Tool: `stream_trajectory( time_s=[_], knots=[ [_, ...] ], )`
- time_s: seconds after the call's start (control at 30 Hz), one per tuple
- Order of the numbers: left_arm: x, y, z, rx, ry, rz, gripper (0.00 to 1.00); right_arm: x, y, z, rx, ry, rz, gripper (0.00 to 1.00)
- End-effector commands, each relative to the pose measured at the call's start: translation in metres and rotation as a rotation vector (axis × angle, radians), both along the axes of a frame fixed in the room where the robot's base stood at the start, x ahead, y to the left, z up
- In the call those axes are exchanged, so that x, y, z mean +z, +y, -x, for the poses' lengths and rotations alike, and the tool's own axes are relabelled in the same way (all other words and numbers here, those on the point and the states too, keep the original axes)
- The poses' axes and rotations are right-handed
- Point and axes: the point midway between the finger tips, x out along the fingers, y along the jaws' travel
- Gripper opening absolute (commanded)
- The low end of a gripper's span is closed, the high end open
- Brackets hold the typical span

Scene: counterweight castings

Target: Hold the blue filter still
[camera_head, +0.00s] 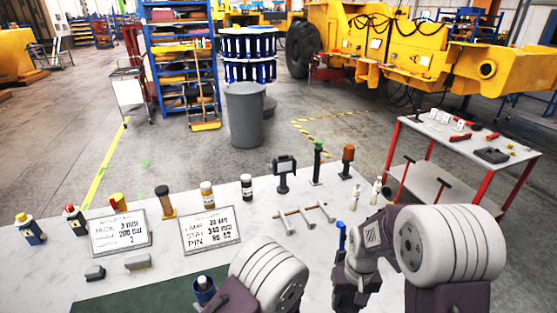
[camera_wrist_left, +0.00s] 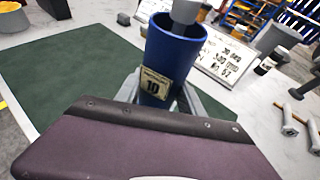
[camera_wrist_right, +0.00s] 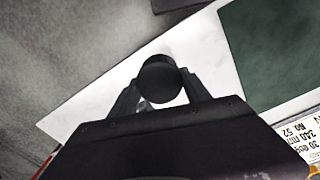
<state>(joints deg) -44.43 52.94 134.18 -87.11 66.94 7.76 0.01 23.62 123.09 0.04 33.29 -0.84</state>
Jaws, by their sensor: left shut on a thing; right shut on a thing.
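The blue filter (camera_wrist_left: 165,60) is a blue cylinder with a pale label reading 10. It stands upright between the fingers of my left gripper (camera_wrist_left: 160,88), which is shut on it, and a grey stem (camera_wrist_left: 185,12) shows at its top. In the head view the filter (camera_head: 204,289) is at the bottom, partly hidden by my left arm. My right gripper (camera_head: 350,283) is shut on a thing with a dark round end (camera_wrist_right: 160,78). In the head view a slim blue piece (camera_head: 341,236) rises at that gripper; I cannot tell if it is the same thing.
A green mat (camera_head: 145,299) lies at the table's front left. Two lettered plates (camera_head: 120,233) (camera_head: 209,229) and several small bottles stand behind it. Metal pins (camera_head: 303,216) lie mid-table. A red-framed cart (camera_head: 463,147) stands beyond at right.

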Motion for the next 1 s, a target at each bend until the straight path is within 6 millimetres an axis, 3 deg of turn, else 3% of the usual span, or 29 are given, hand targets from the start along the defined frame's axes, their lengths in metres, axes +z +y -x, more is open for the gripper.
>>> stream_trajectory(
  time_s=[0.63,1.0],
  knots=[
    [0.004,-0.005,0.000,-0.014,-0.001,-0.002,0.00,0.000,0.000,0.000,-0.014,0.000,0.000,0.17],
    [0.067,-0.069,0.010,-0.260,-0.005,0.003,0.00,0.000,0.000,0.000,-0.014,0.000,0.000,0.17]
  ],
)
